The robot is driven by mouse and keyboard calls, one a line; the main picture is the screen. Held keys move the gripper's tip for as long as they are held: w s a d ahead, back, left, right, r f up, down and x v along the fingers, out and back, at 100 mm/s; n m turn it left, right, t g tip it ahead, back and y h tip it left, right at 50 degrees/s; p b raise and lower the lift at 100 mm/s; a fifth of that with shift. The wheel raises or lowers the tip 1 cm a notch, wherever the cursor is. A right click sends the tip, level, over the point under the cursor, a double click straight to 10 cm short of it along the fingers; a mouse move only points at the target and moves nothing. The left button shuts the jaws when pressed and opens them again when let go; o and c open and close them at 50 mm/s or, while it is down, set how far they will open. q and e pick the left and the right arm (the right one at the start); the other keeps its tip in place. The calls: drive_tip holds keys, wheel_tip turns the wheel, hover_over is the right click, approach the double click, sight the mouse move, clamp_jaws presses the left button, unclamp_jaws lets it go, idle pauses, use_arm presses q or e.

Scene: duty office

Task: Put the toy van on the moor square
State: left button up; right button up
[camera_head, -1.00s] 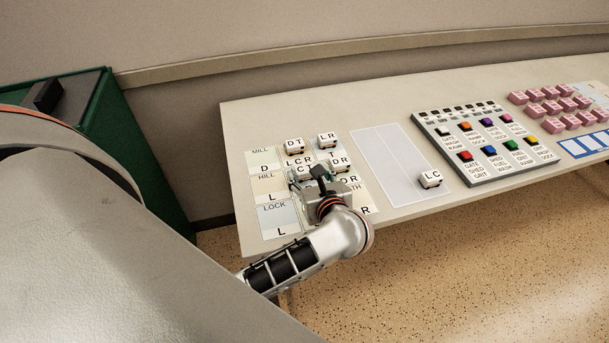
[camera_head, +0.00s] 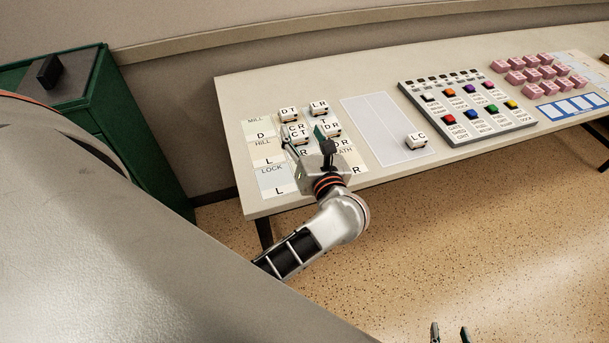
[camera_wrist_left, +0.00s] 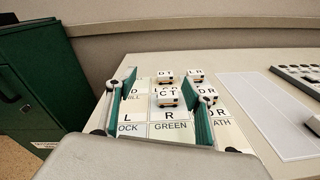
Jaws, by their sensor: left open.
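Several small white toy vans with letter labels stand on the board of lettered squares (camera_head: 255,130). They include DT (camera_head: 288,114), LR (camera_head: 319,107), DR (camera_head: 331,128) and CT (camera_head: 298,131). Another van, LC (camera_head: 417,140), stands apart on a pale panel. My left gripper (camera_head: 304,145) is open over the board, its green fingers on either side of CT. In the left wrist view, CT (camera_wrist_left: 167,98) shows between the fingers; I cannot tell whether they touch it. No moor label is readable; my left gripper hides part of the board. My right gripper (camera_head: 450,334) is open and empty at the bottom edge.
A grey button panel (camera_head: 468,108) stands right of the pale panel (camera_head: 379,125), with pink blocks (camera_head: 535,78) beyond. A green cabinet (camera_head: 130,130) is at the left. The pale panel is mostly clear around LC.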

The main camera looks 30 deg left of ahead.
use_arm(q)
drive_tip(key=s+d+r+m+t+h, duration=0.1)
drive_tip(key=d+r+m+t, duration=0.2)
drive_tip(key=m, duration=0.4)
drive_tip(key=r+m+t+h, duration=0.1)
drive_tip(key=r+m+t, duration=0.2)
drive_tip(key=m+t, duration=0.3)
drive_tip(key=s+d+f+m+h, duration=0.1)
drive_tip(key=d+f+m+h, duration=0.4)
drive_tip(key=m, duration=0.4)
drive_tip(key=s+d+f+m+h, duration=0.2)
drive_tip(key=d+m+h, duration=0.2)
drive_tip(key=m+h, duration=0.45)
drive_tip(key=s+f+m+g, duration=0.3)
drive_tip(key=s+f+m, duration=0.1)
drive_tip(key=f, duration=0.4)
drive_tip(key=s+a+f+m+g, duration=0.1)
drive_tip(key=s+f+m+g, duration=0.2)
drive_tip(key=f+m, duration=0.4)
drive_tip(key=s+a+f+m+g, duration=0.1)
drive_tip(key=s+f+m+g, duration=0.2)
drive_tip(key=f, duration=0.6)
drive_tip(key=s+m, duration=0.2)
drive_tip(key=shift+s+m, duration=0.35)
drive_tip(key=shift+s, duration=0.05)
